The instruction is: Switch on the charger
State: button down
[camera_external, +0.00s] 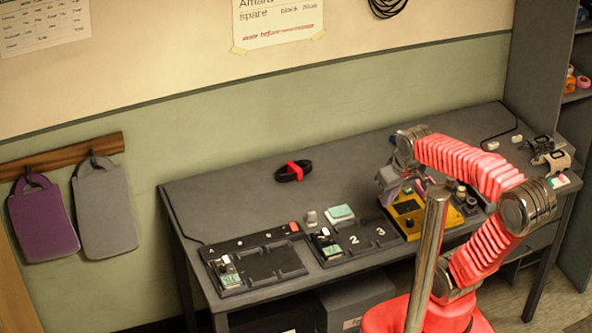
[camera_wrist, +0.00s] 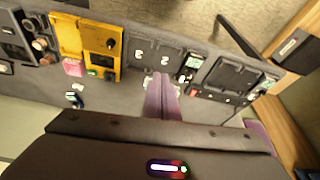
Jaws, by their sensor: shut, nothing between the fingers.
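I cannot tell for certain which bench device is the charger. A black slotted unit (camera_external: 262,263) sits at the left of the bench, with small display modules in it and a red switch-like piece (camera_external: 294,227) at its back strip. It also shows in the wrist view (camera_wrist: 238,75), with the red piece (camera_wrist: 193,93) near it. Beside it is a dark panel (camera_external: 345,232) marked 2 and 3. A yellow box (camera_external: 410,224) with a black face stands further right. My gripper (camera_external: 385,187) is above the bench near the yellow box. Its purple fingers (camera_wrist: 161,80) are shut and empty.
A black loop with a red band (camera_external: 294,171) lies at the bench's back. A pale green-topped block (camera_external: 340,213) lies behind the numbered panel. Small parts lie at the right end. The bench's back left is clear. A metal post (camera_external: 428,255) stands in front.

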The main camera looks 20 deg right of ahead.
aim_at(292, 223)
jog(key=w+a+f+g, duration=0.1)
jog(key=w+a+f, duration=0.1)
jog(key=w+a, duration=0.7)
jog(key=w+a+f+m+g, duration=0.1)
jog(key=w+a+f, duration=0.1)
jog(key=w+a, duration=0.7)
jog(key=shift+w+a+f, duration=0.15)
jog(key=shift+w+a, duration=0.1)
jog(key=shift+w, duration=0.75)
jog(key=f, duration=0.4)
jog(key=w+f, duration=0.1)
jog(key=f, duration=0.4)
jog(key=w+f, duration=0.1)
jog(key=f, duration=0.4)
